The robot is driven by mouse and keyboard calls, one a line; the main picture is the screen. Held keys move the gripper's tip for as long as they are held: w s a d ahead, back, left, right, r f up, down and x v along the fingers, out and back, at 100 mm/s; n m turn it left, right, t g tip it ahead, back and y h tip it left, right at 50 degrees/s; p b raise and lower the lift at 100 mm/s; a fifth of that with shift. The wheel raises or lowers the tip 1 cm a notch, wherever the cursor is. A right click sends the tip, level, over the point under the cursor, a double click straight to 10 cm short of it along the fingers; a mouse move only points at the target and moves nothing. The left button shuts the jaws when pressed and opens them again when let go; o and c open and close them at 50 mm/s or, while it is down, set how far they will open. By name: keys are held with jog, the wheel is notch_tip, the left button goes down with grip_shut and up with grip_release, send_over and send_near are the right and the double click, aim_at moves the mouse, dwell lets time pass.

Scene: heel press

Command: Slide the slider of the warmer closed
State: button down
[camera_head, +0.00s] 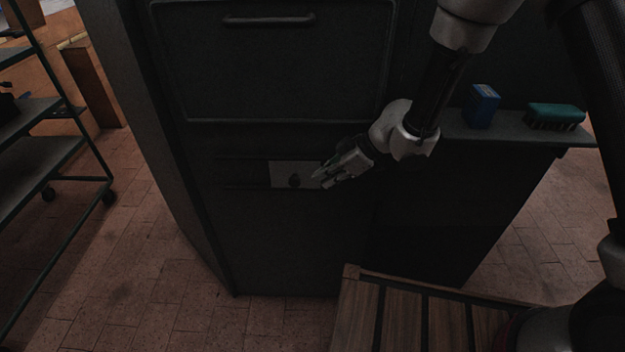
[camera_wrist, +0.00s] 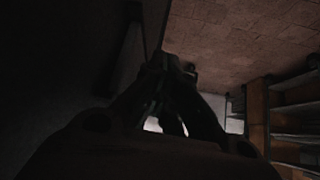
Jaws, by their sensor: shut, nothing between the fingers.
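The warmer (camera_head: 290,235) is a tall dark cabinet in the middle of the head view. Its slider (camera_head: 282,170) is a light grey plate with a small dark knob (camera_head: 294,181), set in a horizontal track on the front. My gripper (camera_head: 318,180) is shut and empty, with its fingertips just right of the knob, at the right part of the plate. Whether the fingertips touch the knob or plate cannot be told. In the dark wrist view the gripper fingers (camera_wrist: 168,100) show close together; the slider is not discernible there.
A door with a bar handle (camera_head: 268,20) is above the slider. A ledge (camera_head: 500,133) at right holds a blue box (camera_head: 481,106) and a green brush (camera_head: 556,116). A slatted wooden top (camera_head: 400,318) is in front. A shelf rack (camera_head: 45,150) stands left; tiled floor lies between.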

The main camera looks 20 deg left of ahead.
aim_at(312, 180)
jog(key=shift+s+a+f, duration=0.1)
jog(key=shift+a+f, duration=0.2)
jog(key=shift+a, duration=0.3)
jog(key=shift+w+a+f, duration=0.1)
jog(key=shift+a+f, duration=0.2)
jog(key=shift+a, duration=0.3)
jog(key=shift+s+a+f, duration=0.1)
jog(key=shift+a+f, duration=0.2)
jog(key=shift+a, duration=0.3)
jog(key=s+a, duration=0.1)
jog(key=a, duration=0.3)
jog(key=s+a, duration=0.1)
jog(key=a, duration=0.3)
jog(key=s+a, duration=0.1)
jog(key=a, duration=0.3)
jog(key=shift+a, duration=0.1)
